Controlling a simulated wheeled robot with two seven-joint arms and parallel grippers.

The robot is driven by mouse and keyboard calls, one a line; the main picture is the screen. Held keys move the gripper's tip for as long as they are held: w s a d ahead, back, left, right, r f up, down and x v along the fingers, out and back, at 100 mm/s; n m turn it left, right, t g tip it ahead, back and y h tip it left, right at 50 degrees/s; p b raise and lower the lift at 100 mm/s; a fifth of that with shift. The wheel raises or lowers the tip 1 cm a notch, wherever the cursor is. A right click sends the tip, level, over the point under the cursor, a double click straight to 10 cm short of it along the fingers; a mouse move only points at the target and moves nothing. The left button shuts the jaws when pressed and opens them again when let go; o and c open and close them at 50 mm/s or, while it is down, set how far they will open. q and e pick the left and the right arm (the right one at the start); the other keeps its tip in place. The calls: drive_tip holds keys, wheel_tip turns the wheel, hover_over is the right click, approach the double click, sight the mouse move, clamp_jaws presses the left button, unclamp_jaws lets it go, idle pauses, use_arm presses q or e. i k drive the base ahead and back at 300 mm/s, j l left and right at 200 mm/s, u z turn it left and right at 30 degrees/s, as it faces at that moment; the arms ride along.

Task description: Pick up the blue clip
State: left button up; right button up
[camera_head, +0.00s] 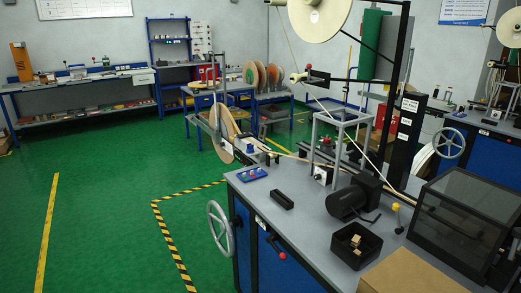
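I cannot make out a blue clip for certain. A small flat blue item (252,174) with coloured spots on top lies near the back left corner of the grey bench (300,215). Another small blue piece (264,147) shows farther back, by the tape path beside the large reel. Both are too small to identify. Neither of my grippers is in view, and nothing shows as held.
On the bench are a black oblong holder (282,200), a black motor (349,203), a black bin (355,245) with small tan pieces, and a dark clear-lidded box (465,220). A cardboard box (412,273) fills the front right. A handwheel (221,228) sticks out at left.

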sight(250, 150)
drive_tip(key=i+j+z, duration=0.7)
drive_tip(key=i+j, duration=0.3)
drive_tip(key=j, duration=0.1)
